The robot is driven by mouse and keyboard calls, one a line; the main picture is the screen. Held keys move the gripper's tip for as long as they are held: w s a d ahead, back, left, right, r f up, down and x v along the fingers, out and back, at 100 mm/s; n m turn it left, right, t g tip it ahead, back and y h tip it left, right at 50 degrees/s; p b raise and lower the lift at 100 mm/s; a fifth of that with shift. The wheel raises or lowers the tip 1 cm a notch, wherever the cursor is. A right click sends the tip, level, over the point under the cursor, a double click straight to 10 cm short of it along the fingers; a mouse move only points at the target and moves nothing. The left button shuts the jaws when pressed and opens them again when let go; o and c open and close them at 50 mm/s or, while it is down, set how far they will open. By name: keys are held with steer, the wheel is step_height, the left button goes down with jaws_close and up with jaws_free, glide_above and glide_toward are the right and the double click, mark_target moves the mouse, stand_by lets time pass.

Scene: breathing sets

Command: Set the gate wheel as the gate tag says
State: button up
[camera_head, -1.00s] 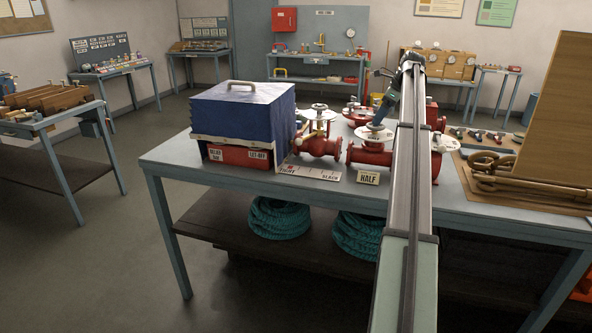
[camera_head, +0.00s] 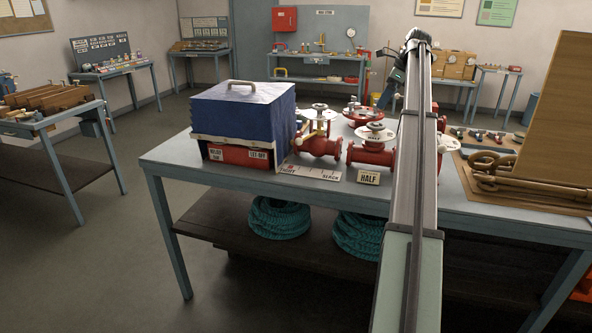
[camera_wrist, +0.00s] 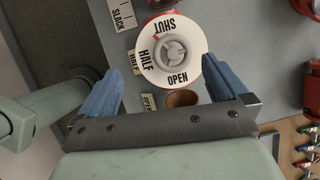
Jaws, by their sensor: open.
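The gate wheel (camera_head: 376,127) is a small grey knob above a white dial on a red valve. In the wrist view the grey wheel (camera_wrist: 173,51) sits at the centre of the white dial (camera_wrist: 197,52) lettered SHUT, HALF and OPEN. I cannot make out which word it points to. A tan tag reading HALF (camera_head: 369,177) stands in front of the valve. My gripper (camera_wrist: 160,88) is open and empty, its blue fingers apart on the near side of the dial. In the head view it (camera_head: 383,98) is above and behind the wheel, clear of it.
Another red valve (camera_head: 318,145) stands left, behind a TIGHT–SLACK scale (camera_head: 311,173). A blue-covered box (camera_head: 243,110) is at the bench's left. A board with tools and a tall wooden panel (camera_head: 555,105) are at right. A brown round thing (camera_wrist: 182,98) lies near my fingers.

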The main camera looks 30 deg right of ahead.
steer(key=w+a+f+n, duration=0.1)
steer(key=a+f+n, duration=0.2)
steer(key=a+f, duration=0.4)
steer(key=w+a+f+n, duration=0.2)
steer(key=a+f, duration=0.6)
steer(key=a, duration=0.6)
steer(key=w+a+f+n, duration=0.1)
steer(key=a+f+n, duration=0.4)
steer(key=a, duration=0.6)
step_height(320, 180, down, 2)
steer(key=shift+w+f+t+y, duration=0.15)
steer(key=shift+w+t+y, duration=0.15)
steer(key=shift+y, duration=0.1)
